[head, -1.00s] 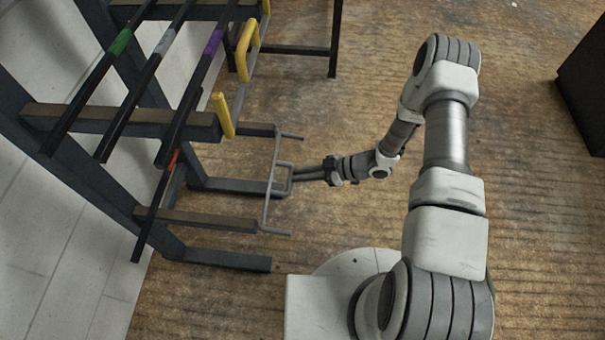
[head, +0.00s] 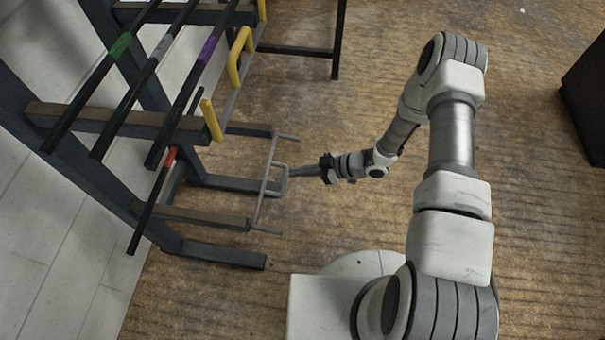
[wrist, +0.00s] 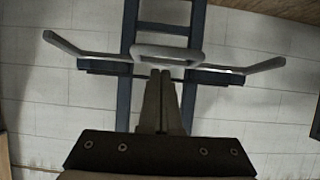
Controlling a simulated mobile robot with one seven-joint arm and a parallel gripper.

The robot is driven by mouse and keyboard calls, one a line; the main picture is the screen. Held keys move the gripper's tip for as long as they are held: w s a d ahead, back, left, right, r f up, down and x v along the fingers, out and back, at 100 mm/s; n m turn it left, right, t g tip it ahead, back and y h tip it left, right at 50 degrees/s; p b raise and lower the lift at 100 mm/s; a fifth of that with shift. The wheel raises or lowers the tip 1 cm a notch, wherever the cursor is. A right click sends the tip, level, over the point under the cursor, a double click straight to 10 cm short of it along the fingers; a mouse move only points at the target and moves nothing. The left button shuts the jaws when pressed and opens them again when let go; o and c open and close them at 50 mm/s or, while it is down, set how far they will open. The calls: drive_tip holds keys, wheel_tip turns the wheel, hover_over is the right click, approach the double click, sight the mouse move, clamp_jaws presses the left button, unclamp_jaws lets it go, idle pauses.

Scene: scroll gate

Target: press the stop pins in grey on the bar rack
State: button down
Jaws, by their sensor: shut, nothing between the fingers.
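The grey stop-pin piece (head: 264,195) is a bent bar with a squared handle loop in its middle and a pin at each end. It sits across the front of the lower arms of the bar rack (head: 190,215). In the wrist view the grey piece (wrist: 168,54) spans the picture above my fingers, with its ends angled outward. My gripper (head: 289,172) is at the handle loop, with its fingers together and empty. In the wrist view the fingertips (wrist: 160,73) lie just below the loop. I cannot tell whether they touch it.
Yellow stop pins with a handle (head: 236,58) are on the rack's upper arms. Dark bars with green, silver-grey and purple bands (head: 208,48) lie on the upper level, and a red-banded bar (head: 150,205) lies lower. A dark box (head: 585,100) stands far right. The wooden floor between is clear.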

drive_tip(key=d+f+p, duration=0.1)
drive_tip(key=d+f, duration=0.5)
drive_tip(key=d, duration=0.2)
drive_tip(key=shift+s, duration=0.3)
drive_tip(key=shift+w, duration=0.1)
